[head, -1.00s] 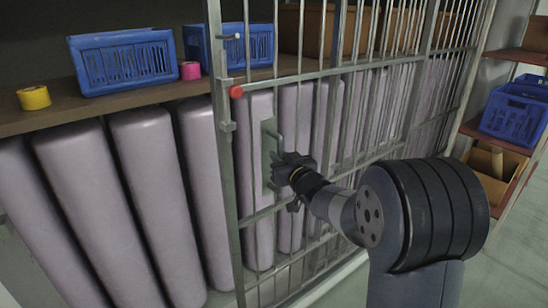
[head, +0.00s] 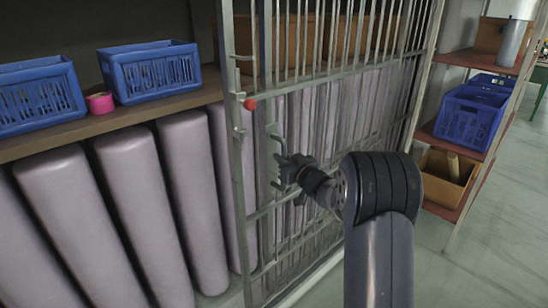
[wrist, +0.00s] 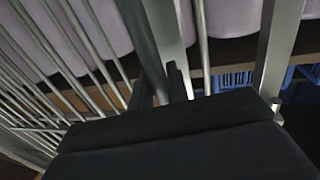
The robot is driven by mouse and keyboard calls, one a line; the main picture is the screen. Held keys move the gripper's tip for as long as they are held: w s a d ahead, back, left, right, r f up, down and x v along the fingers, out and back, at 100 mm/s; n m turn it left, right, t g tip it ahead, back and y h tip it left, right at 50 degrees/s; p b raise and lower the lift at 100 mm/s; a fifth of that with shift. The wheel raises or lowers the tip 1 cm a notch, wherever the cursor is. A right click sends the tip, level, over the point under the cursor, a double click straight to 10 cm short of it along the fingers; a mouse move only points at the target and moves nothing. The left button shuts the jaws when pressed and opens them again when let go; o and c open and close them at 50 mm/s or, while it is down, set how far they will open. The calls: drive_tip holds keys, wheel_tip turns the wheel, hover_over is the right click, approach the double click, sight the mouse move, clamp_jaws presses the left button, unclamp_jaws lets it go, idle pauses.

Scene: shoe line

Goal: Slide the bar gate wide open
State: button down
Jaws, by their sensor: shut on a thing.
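The bar gate (head: 239,180) is a grey metal frame with upright bars, standing in front of shelving and pale lilac rolls. A red knob (head: 250,104) sits on its left edge. A grey handle (head: 274,140) is fixed to the gate just right of that edge. My gripper (head: 284,170) is shut on the handle, its jaws at the handle's lower part. In the wrist view the dark gripper fingers (wrist: 172,84) reach up among the gate's bars, and the gripper's body hides much of the lower picture. The section left of the gate's edge is uncovered.
Blue crates (head: 150,72) and a pink tape roll (head: 99,102) stand on the brown shelf at left. Lilac rolls (head: 130,200) lean below it. At right, a rack holds a blue crate (head: 468,115) and a brown box (head: 446,176). Floor at lower right is clear.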

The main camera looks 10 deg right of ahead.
drive_tip(key=shift+w+d, duration=0.4)
drive_tip(key=shift+d, duration=0.2)
drive_tip(key=c, duration=1.4)
unclamp_jaws()
drive_tip(key=shift+c, duration=0.2)
drive_tip(key=v, duration=1)
drive_tip(key=shift+s+d+b, duration=0.15)
drive_tip(key=shift+s+b, duration=0.2)
drive_tip(key=shift+s, duration=0.05)
drive_tip(key=shift+w, duration=0.1)
